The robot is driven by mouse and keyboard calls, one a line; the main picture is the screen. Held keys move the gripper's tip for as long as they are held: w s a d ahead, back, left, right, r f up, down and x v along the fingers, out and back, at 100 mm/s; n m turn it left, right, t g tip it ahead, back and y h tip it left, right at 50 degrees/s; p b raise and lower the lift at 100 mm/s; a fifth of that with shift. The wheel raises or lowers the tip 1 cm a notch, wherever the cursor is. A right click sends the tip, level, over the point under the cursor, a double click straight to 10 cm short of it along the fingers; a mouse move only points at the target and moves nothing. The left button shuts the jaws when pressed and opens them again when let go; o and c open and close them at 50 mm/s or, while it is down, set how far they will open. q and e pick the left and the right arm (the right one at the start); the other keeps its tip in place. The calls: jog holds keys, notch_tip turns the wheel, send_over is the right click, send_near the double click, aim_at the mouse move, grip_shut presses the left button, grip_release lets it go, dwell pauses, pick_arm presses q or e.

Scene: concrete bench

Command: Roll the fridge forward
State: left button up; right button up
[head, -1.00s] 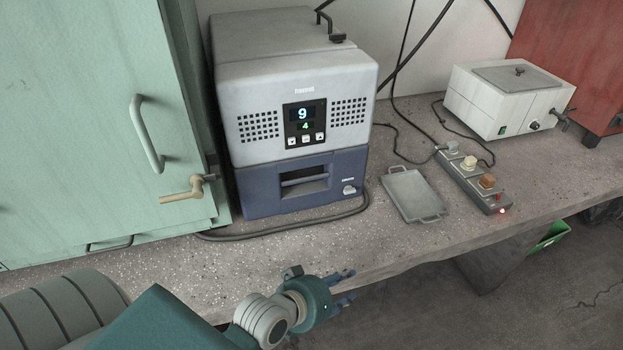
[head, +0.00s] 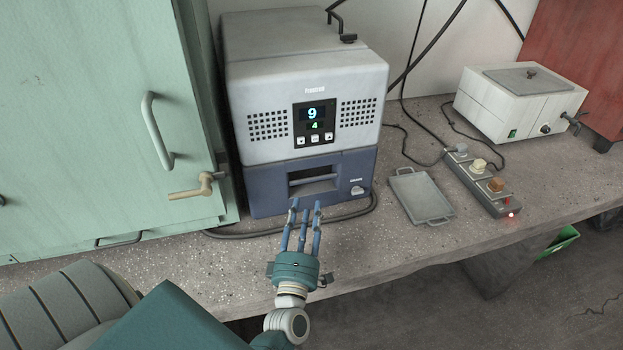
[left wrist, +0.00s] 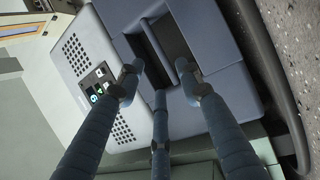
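The likeliest fridge is a boxy grey appliance (head: 305,75) on the bench, with a dark display reading 9 over 4. Its lower front is a blue section (head: 265,190) with a recessed handle (head: 314,183) and a small latch at the right. My left gripper (head: 304,212) has its three blue fingers spread and extended toward that blue front, below the handle. In the left wrist view the fingers (left wrist: 160,82) are apart and empty, with the blue section and its dark recess just beyond the tips. Contact cannot be told. My right gripper is not in view.
A green cabinet (head: 85,110) with handles stands close at the left. A dark cable (head: 240,234) runs around the appliance's base. To the right are a metal tray (head: 421,194), a power strip (head: 483,182) and a white bath (head: 520,105). The bench front is mostly clear.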

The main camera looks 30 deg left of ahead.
aim_at(311, 181)
pick_arm(q)
jog(key=p+x, duration=0.1)
jog(key=x, duration=0.9)
jog(key=shift+w+a+r, duration=0.1)
jog(key=shift+w+a, duration=0.15)
jog(key=shift+w, duration=0.05)
grip_shut()
